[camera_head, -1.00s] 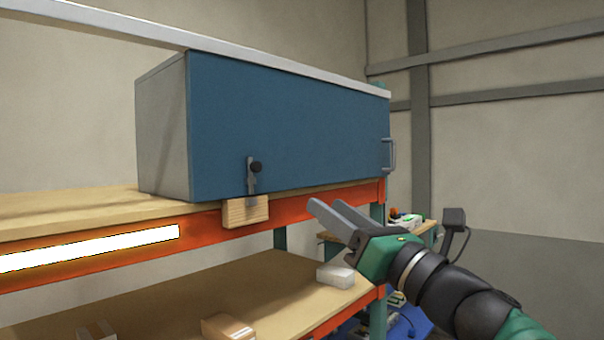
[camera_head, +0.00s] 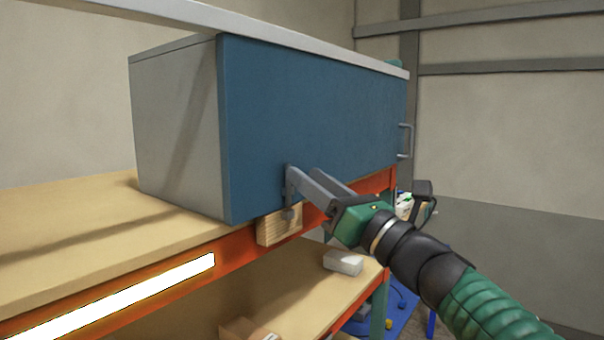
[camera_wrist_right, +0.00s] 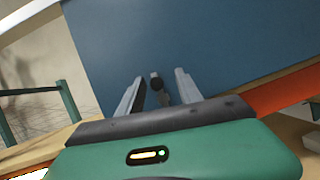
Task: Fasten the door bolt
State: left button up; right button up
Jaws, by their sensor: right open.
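The blue door (camera_head: 300,110) of a grey cabinet is closed, with a small metal bolt (camera_head: 289,214) low on its face. My right gripper (camera_head: 307,176) reaches in from the right and largely hides the bolt in the head view. In the right wrist view, the bolt's black knob (camera_wrist_right: 157,84) shows between the two open fingers of my right gripper (camera_wrist_right: 159,77). The fingers are apart, and I cannot tell whether either touches the knob. My left gripper is not in view.
The cabinet stands on a wooden shelf (camera_head: 90,235) with an orange front beam (camera_head: 236,247). A pale rail (camera_head: 290,42) runs above. A door handle (camera_head: 407,141) is at the right edge. A lower shelf holds a white box (camera_head: 343,262).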

jog(key=shift+s+a, duration=0.1)
jog(key=shift+c, duration=1.3)
jog(key=shift+w+a+f, duration=0.1)
jog(key=shift+w+a, duration=0.1)
jog(key=shift+a, duration=0.35)
jog(key=c, duration=0.5)
jog(key=shift+s+a, duration=0.1)
grip_shut()
jog(key=shift+f, duration=0.1)
